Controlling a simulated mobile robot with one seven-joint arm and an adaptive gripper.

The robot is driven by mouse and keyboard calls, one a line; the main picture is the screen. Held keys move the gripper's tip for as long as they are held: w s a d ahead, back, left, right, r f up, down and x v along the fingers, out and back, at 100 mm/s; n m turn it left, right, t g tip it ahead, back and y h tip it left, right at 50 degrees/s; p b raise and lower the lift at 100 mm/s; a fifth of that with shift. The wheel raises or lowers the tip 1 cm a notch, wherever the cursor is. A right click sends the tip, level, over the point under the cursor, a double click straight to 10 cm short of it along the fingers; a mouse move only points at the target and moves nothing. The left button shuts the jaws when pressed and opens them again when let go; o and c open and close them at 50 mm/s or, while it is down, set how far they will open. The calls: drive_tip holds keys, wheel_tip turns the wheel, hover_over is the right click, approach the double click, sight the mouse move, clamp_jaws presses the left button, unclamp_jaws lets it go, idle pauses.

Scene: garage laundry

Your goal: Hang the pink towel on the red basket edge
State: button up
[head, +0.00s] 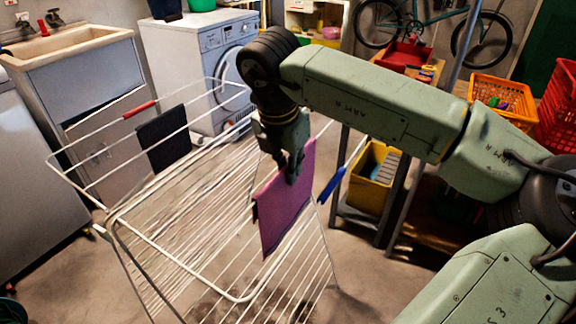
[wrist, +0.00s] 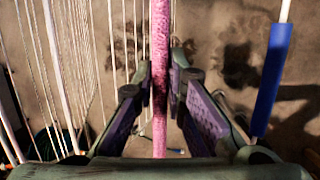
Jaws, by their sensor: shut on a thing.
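The pink towel (head: 284,208) hangs as a flat sheet on the near right side of the white drying rack (head: 180,245). My gripper (head: 293,176) is shut on the towel near its upper part. In the wrist view the towel (wrist: 160,50) shows edge-on as a thin strip between my fingers (wrist: 160,95). I cannot tell whether the towel still touches the rack's rail. The red basket (head: 560,105) is at the far right, cut off by the picture's edge.
An orange basket (head: 505,90) with small coloured items stands left of the red basket. A dark cloth (head: 163,139) hangs on the rack, which has a blue-sleeved bar (head: 332,185). A yellow bin (head: 374,180) sits in a shelf behind. A washing machine (head: 213,70) stands behind the rack.

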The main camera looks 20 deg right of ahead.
clamp_jaws()
drive_tip(key=shift+r+p, duration=2.2)
drive_tip(key=shift+r, duration=2.3)
drive_tip(key=shift+a, duration=0.1)
